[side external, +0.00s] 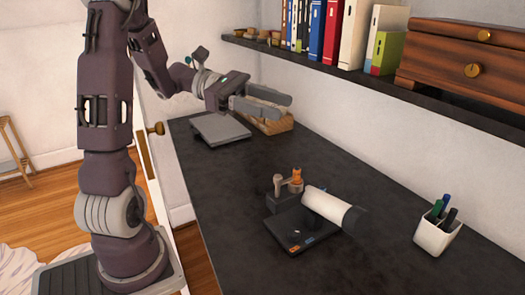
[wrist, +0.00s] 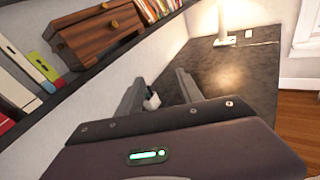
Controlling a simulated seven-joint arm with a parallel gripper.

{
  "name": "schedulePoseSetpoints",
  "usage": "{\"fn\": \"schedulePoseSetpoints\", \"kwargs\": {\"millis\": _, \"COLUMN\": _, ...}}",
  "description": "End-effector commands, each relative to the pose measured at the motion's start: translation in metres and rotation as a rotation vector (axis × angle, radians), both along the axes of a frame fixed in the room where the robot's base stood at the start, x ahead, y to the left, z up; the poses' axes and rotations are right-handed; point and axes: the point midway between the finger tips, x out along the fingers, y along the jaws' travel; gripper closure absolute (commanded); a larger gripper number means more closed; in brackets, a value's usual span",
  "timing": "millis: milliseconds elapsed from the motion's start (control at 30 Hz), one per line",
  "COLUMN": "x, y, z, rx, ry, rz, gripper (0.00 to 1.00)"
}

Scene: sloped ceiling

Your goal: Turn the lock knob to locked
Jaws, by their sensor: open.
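I cannot tell for sure which part is the lock knob. A small device with a black base (side external: 284,238) stands on the dark desk. It carries a white cylinder (side external: 327,205) with a dark end and a small orange part (side external: 297,174) beside a grey knob-like part (side external: 280,183). A brass knob (side external: 157,128) shows on a white door edge beside the desk. My gripper (side external: 287,107) is open and empty, raised over the far part of the desk, well apart from the device and the brass knob. Its two fingers also show in the wrist view (wrist: 160,79).
A shelf (side external: 380,92) with books and a wooden drawer box (side external: 465,62) runs along the wall. A grey slab (side external: 220,130) and a wooden block (side external: 268,125) lie at the far end. A pen cup (side external: 437,238) stands right. The wrist view shows a lit lamp (wrist: 225,18).

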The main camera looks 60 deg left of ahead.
Motion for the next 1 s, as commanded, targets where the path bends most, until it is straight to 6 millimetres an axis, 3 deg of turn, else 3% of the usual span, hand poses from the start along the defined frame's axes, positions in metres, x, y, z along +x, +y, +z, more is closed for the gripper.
{"fn": "schedulePoseSetpoints", "kwargs": {"millis": 200, "x": -0.025, "y": -0.053, "z": 0.001, "rx": 0.206, "ry": -0.042, "rz": -0.209, "gripper": 0.57}}
{"fn": "schedulePoseSetpoints", "kwargs": {"millis": 500, "x": -0.074, "y": -0.107, "z": -0.010, "rx": 0.535, "ry": -0.140, "rz": -0.509, "gripper": 0.57}}
{"fn": "schedulePoseSetpoints", "kwargs": {"millis": 700, "x": -0.094, "y": -0.119, "z": -0.017, "rx": 0.671, "ry": -0.190, "rz": -0.622, "gripper": 0.57}}
{"fn": "schedulePoseSetpoints", "kwargs": {"millis": 1000, "x": -0.097, "y": -0.120, "z": -0.018, "rx": 0.694, "ry": -0.199, "rz": -0.641, "gripper": 0.57}}
